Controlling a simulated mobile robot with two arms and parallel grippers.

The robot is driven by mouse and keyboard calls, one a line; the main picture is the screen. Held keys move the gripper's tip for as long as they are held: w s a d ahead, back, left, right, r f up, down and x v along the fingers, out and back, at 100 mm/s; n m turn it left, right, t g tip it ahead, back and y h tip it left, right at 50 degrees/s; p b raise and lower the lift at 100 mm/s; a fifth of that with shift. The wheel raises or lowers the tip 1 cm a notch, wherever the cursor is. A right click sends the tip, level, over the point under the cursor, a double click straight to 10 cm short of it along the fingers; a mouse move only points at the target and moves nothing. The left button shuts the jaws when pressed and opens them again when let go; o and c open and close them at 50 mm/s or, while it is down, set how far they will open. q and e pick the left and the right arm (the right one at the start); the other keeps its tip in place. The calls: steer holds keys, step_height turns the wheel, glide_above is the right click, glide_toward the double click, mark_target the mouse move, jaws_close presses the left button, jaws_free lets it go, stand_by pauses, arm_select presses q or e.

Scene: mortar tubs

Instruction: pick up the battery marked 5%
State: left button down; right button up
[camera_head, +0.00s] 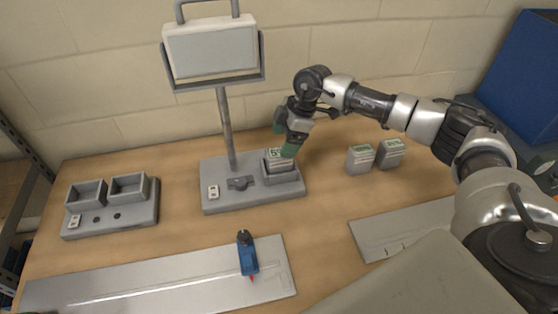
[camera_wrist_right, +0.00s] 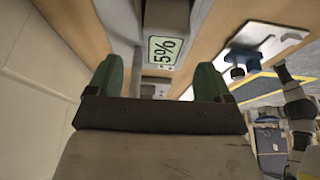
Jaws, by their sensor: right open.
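The battery marked 5% (camera_head: 279,158) sits upright in a socket on the grey base of the lamp stand (camera_head: 222,196). Its label shows in the wrist view (camera_wrist_right: 163,51), where 5% is readable and dark on pale green. My right gripper (camera_head: 285,138) is at the battery's upper end, its green fingertips partly covering it. In the wrist view my right gripper (camera_wrist_right: 157,75) is open, with one finger toward each side of the battery's line. Whether either finger touches the battery cannot be told. My left gripper is out of view.
Two other grey batteries stand to the right, one nearer (camera_head: 360,159) and one farther right (camera_head: 391,154). A grey two-bay holder (camera_head: 112,218) with empty bays is at left. A blue tool (camera_head: 247,253) lies on a pale panel (camera_head: 165,286). A brick wall is close behind.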

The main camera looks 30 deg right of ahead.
mark_target(279, 163)
steer(key=p+x, duration=0.1)
steer(key=x, duration=0.2)
steer(key=shift+s+f+p, duration=0.2)
steer(key=shift+f+p, duration=0.15)
steer(key=shift+f, duration=0.1)
steer(key=shift+a+f, duration=0.25)
steer(key=shift+f, duration=0.35)
steer(key=c, duration=1.1)
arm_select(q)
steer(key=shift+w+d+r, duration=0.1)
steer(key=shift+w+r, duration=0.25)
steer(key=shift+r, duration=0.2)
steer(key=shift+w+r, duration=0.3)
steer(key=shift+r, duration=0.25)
arm_select(e)
steer(key=shift+w, duration=0.1)
steer(key=shift+c, duration=0.9)
steer(key=shift+r, duration=0.1)
